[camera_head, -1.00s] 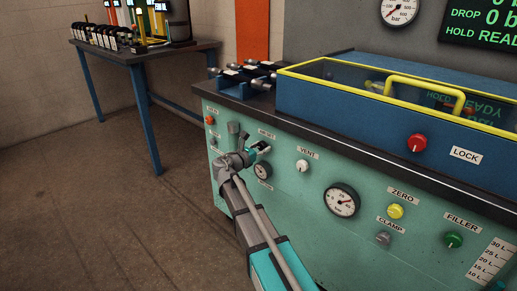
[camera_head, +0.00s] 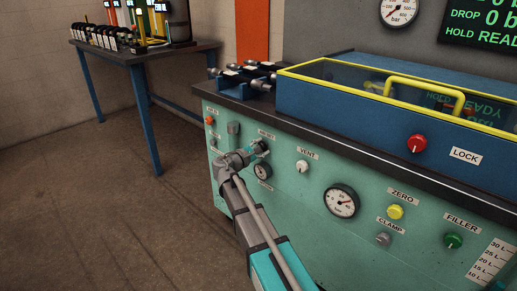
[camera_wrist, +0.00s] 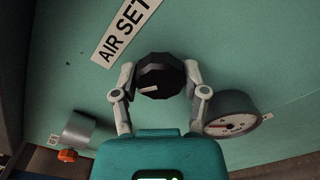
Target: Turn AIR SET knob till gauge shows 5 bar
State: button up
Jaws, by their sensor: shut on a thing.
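The AIR SET knob (camera_wrist: 160,77) is black and faceted with a light pointer line, and shows in the wrist view below the AIR SET label (camera_wrist: 124,30). My gripper (camera_wrist: 160,80) has its two fingers on either side of the knob, shut on it. In the head view my gripper (camera_head: 254,150) reaches the panel at the knob, which it mostly covers. A small round gauge (camera_wrist: 230,113) is right of the knob in the wrist view. It also shows just below my gripper in the head view (camera_head: 262,171). Its needle reading is too small to tell.
On the green panel are a white VENT knob (camera_head: 302,167), a larger gauge (camera_head: 341,201), a yellow ZERO button (camera_head: 395,211), and a grey fitting (camera_wrist: 82,131) near an orange knob (camera_wrist: 67,155). The dark bench edge (camera_head: 330,146) overhangs above.

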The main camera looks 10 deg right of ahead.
jog(key=m, duration=0.4)
jog(key=shift+d+m, duration=0.15)
jog(key=shift+m, duration=0.15)
jog(key=m, duration=0.4)
jog(key=shift+m, duration=0.3)
jog(key=o, duration=1.1)
jog(key=shift+o, duration=0.2)
jog(key=shift+a, duration=0.2)
jog(key=v, duration=1.1)
jog(key=shift+s+a, duration=0.25)
